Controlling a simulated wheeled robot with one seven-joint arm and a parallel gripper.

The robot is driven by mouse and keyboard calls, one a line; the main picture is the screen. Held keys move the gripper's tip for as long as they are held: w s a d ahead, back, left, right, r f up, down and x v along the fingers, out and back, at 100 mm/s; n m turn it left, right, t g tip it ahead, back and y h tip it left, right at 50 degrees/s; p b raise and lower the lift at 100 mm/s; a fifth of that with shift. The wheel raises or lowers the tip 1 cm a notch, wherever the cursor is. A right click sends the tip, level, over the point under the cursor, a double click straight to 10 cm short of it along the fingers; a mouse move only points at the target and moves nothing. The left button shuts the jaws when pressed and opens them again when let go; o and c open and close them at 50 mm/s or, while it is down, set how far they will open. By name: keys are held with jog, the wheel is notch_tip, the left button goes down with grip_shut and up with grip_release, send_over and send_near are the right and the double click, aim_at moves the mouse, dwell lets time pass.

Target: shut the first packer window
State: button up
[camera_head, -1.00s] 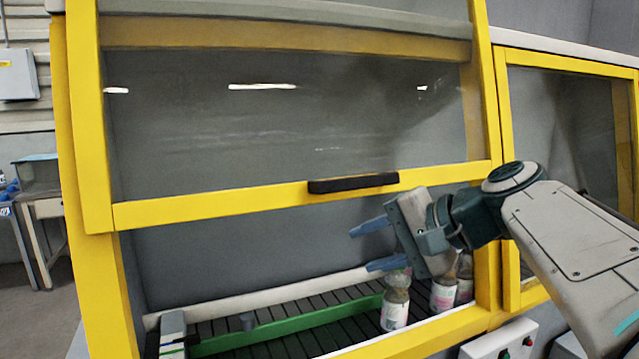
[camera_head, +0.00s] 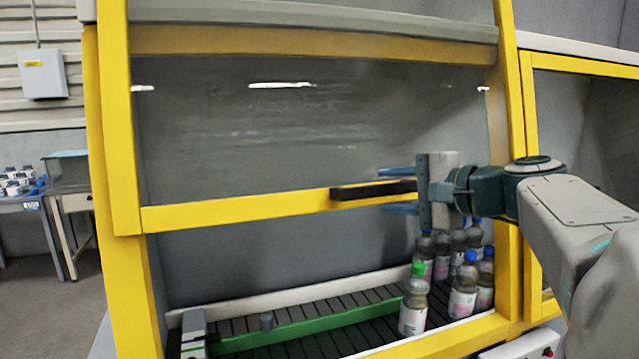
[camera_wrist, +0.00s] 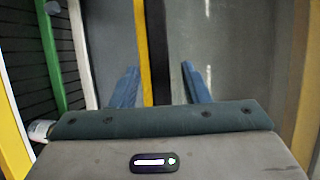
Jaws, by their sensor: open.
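The packer window (camera_head: 300,135) is a clear pane in a yellow frame, raised part way, with an open gap below its bottom rail (camera_head: 240,208). A black handle (camera_head: 365,190) sits on that rail. My gripper (camera_head: 388,190) is at the handle's right end, one blue finger above and one below it in the head view. In the wrist view, the yellow rail (camera_wrist: 142,50) and the dark handle (camera_wrist: 158,60) run between the two blue fingers (camera_wrist: 160,88), which stand apart. I cannot tell whether the fingers touch the handle.
Several bottles (camera_head: 462,290) stand on the dark conveyor (camera_head: 320,335) behind the opening, below my gripper. A green rail (camera_head: 300,328) crosses the conveyor. A second yellow-framed window (camera_head: 580,120) is at the right, close to my arm.

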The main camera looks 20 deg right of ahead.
jog(key=shift+x, duration=1.3)
